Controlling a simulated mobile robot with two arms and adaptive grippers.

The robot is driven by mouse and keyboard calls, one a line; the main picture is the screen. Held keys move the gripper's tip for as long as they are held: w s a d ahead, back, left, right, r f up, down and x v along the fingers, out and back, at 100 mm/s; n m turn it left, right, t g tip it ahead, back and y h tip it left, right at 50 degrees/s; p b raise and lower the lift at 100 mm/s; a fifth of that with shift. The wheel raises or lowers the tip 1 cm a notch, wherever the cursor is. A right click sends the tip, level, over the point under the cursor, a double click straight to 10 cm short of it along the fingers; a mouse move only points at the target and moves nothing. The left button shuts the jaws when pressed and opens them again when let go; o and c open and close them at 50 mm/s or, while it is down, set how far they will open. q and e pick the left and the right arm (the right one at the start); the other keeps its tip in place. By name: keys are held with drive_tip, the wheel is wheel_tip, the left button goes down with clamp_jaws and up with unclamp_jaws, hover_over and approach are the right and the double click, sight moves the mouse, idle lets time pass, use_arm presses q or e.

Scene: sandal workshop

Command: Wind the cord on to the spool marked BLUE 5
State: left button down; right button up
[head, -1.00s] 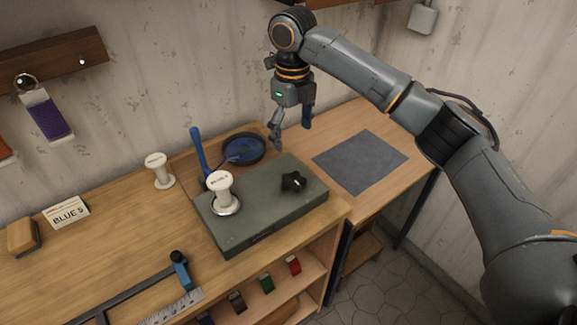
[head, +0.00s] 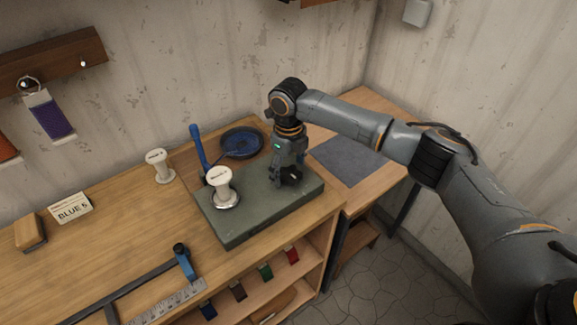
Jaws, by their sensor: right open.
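A white spool (head: 221,186) stands on a round metal seat on the green-grey winder box (head: 240,223). A second white spool (head: 158,166) stands on the bench behind it. The print on both spools is too small to read surely. A card reading BLUE 5 (head: 72,208) is on the bench at left. Blue cord (head: 236,149) lies in a dark round dish (head: 257,141), beside an upright blue post (head: 197,148). My right gripper (head: 285,180) is open, pointing down at the black knob (head: 291,174) on the box and partly hiding it. My left gripper is not in view.
A wooden block (head: 30,232) lies at far left. A metal square with a blue clamp (head: 184,262) and a ruler (head: 170,303) lie at the front. A grey mat (head: 345,158) lies bare at right. Colored samples (head: 265,271) sit on the shelf below.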

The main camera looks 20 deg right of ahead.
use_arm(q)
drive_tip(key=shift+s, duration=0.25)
use_arm(e)
drive_tip(key=c, duration=1.1)
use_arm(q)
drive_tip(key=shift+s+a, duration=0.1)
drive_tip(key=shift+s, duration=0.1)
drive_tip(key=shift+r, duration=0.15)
